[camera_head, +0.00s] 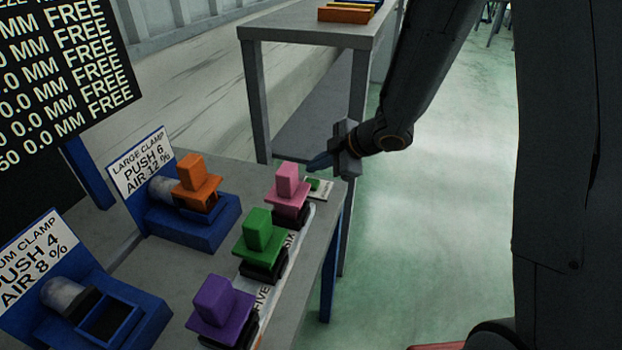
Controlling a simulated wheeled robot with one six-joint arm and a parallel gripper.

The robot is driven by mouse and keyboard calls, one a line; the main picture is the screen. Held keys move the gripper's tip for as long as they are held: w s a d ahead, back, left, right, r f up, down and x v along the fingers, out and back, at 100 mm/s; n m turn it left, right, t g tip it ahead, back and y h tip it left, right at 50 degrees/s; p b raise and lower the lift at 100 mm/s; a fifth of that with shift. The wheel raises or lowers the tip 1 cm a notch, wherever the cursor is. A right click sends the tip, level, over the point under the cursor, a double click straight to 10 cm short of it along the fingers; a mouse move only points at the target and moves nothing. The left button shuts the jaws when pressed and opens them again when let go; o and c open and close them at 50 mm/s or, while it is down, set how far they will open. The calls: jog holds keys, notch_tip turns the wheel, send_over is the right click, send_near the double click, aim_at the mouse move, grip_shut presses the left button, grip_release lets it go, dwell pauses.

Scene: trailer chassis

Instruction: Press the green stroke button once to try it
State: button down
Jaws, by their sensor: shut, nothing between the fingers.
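A small green button (314,184) sits on a pale plate (323,192) near the far right corner of the grey bench (318,238). The fingertips appear just above and behind the button in the picture. I cannot tell the exact height gap, and no contact is visible.
A pink block (288,182) on a dark base stands just left of the button. A larger green block (258,232) and a purple block (220,308) stand nearer. An orange block (195,178) sits in a blue clamp holder (190,232). Another grey table (310,30) stands behind.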

aim_at(316, 184)
jog(key=shift+r+p, duration=1.6)
jog(key=shift+r, duration=0.05)
